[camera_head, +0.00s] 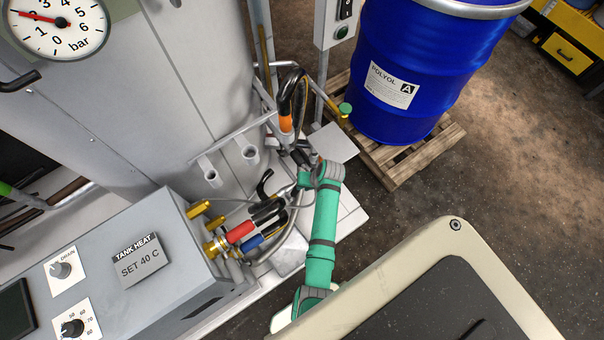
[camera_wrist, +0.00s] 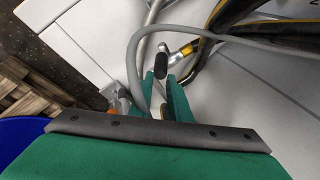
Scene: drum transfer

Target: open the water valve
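No readable label marks the water valve. In the wrist view a black-tipped lever (camera_wrist: 160,65) with a brass and orange fitting (camera_wrist: 187,49) beside it is the likeliest part of a valve. My gripper (camera_wrist: 158,90) is open, its two green fingers apart, and the black tip shows just beyond and between the fingertips. I cannot tell if they touch it. In the head view my gripper (camera_head: 294,187) is low among hoses beside the grey tank, its fingers mostly hidden. A black bent handle (camera_head: 265,186) shows just left of it. A green-capped brass fitting (camera_head: 345,108) stands farther back.
A blue drum (camera_head: 425,60) stands on a wooden pallet (camera_head: 440,140) at the back right. Red (camera_head: 240,232) and blue (camera_head: 250,242) handles sit by the grey control box (camera_head: 130,275). Hoses (camera_wrist: 215,60) crowd the wrist view. A pressure gauge (camera_head: 55,25) is at upper left.

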